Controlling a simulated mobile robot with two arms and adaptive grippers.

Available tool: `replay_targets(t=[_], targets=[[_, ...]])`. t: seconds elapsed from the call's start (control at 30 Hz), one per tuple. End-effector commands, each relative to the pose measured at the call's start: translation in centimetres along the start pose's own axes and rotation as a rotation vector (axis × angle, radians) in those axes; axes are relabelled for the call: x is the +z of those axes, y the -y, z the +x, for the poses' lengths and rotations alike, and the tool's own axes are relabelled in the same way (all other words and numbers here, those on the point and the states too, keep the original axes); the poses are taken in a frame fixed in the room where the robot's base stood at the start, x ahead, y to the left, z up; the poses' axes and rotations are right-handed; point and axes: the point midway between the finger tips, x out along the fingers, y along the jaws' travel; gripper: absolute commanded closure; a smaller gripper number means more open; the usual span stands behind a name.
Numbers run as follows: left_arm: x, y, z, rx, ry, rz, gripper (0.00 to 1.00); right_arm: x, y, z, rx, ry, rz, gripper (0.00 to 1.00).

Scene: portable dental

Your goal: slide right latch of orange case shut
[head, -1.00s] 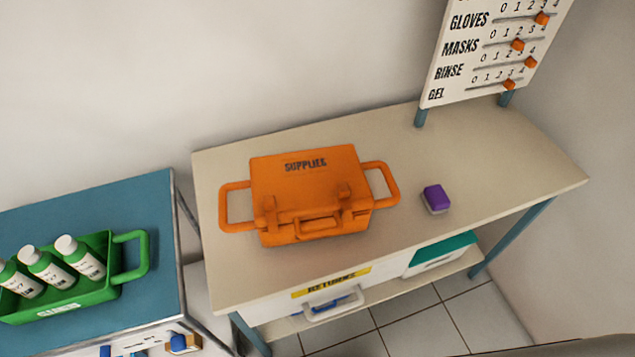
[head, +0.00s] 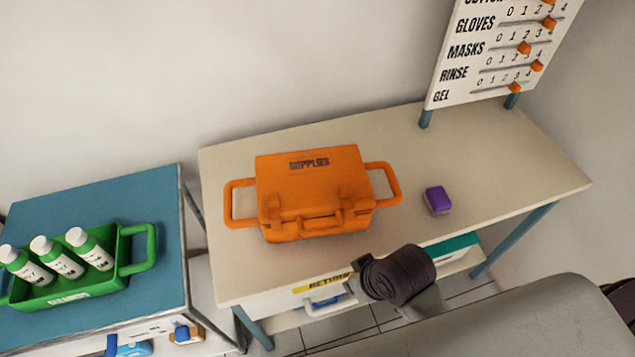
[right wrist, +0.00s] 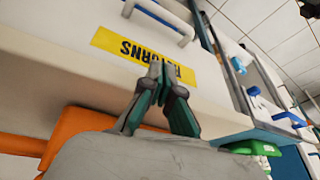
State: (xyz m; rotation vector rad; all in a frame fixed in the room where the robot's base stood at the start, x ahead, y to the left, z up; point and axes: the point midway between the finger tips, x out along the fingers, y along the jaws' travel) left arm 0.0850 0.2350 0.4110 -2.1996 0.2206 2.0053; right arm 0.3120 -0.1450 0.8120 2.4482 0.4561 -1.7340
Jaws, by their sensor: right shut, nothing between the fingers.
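The orange case (head: 312,170) marked SUPPLIES sits closed on the beige table. Its right latch (head: 347,196) and left latch (head: 272,206) are on the front edge, either side of the carry handle (head: 322,222). I cannot tell how far the right latch is slid. My right gripper (right wrist: 158,78) is shut and empty, its fingertips together in front of the RETURNS label. In the head view it is at the table's front edge, below and right of the case, apart from it. The case (right wrist: 85,140) also shows partly in the right wrist view, behind my arm. My left gripper is out of view.
A purple and grey block (head: 437,200) lies right of the case. A RETURNS drawer (head: 322,290) and a teal-topped box (head: 452,247) are under the tabletop. A green bottle carrier (head: 138,250) stands on the blue table at left. A slider board (head: 490,60) stands at back right.

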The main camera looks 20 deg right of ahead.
Motion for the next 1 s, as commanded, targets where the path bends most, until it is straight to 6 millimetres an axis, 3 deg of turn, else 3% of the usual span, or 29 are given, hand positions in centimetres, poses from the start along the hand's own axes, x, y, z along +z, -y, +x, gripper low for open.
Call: replay_targets(t=[0.03, 0.33, 0.6, 0.8, 1.0], targets=[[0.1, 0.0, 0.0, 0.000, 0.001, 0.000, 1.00, -1.8, 1.2, -0.5, -0.033, -0.023, -0.034, 1.00], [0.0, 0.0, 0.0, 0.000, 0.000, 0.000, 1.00, -8.2, 7.7, -1.1, -0.211, -0.062, -0.241, 1.00], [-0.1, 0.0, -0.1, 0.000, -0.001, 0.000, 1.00, -13.6, 14.5, -3.3, -0.348, -0.030, -0.592, 1.00], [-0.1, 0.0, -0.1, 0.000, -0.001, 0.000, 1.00, -15.6, 16.6, -5.0, -0.354, 0.065, -0.847, 1.00], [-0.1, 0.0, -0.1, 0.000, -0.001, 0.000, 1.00, -17.3, 15.9, -6.6, -0.283, 0.211, -1.056, 1.00]])
